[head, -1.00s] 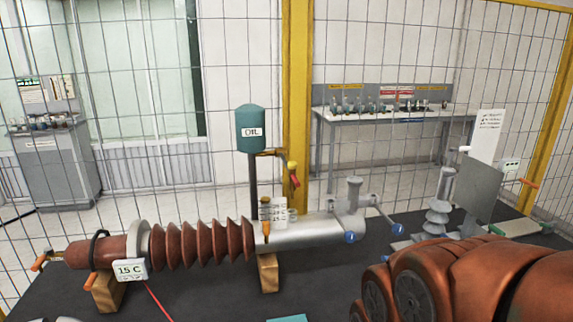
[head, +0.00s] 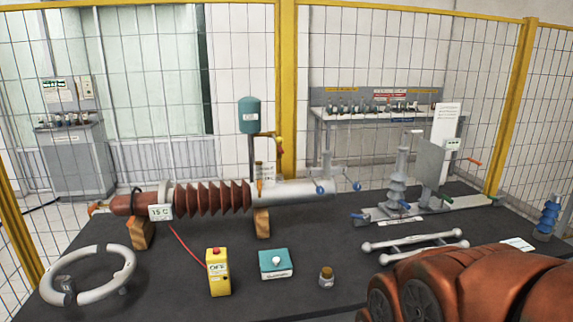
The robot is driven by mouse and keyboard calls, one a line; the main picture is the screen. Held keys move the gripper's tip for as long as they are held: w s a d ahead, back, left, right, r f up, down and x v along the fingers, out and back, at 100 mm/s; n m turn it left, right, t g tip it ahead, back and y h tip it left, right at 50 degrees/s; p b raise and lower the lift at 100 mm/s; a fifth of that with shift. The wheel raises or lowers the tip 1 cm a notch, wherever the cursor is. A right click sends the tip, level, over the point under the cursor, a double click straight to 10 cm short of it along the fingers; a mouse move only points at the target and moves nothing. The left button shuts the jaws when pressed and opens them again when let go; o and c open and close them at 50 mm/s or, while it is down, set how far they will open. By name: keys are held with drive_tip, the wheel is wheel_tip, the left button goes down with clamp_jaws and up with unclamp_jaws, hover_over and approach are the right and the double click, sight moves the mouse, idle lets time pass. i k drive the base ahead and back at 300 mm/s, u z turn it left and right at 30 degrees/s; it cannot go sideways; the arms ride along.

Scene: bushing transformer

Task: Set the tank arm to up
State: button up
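A teal oil tank (head: 249,115) stands on a dark post behind the bushing. I cannot tell which part the task means by the tank arm. The brown ribbed bushing (head: 214,198) with its silver tube (head: 295,191) lies on wooden blocks in front of the post. My orange-brown arm fills the lower right; its gripper is not in view.
On the dark table are a white ring (head: 62,272), yellow control box (head: 219,271), teal box (head: 275,262), small jar (head: 326,277) and silver rods (head: 415,240). An insulator rig (head: 399,185) stands at right. Wire fence with yellow posts (head: 287,85) runs behind.

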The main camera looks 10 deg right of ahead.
sight(273, 134)
drive_tip(key=u, duration=1.2)
drive_tip(key=i, duration=1.3)
drive_tip(key=z, duration=0.55)
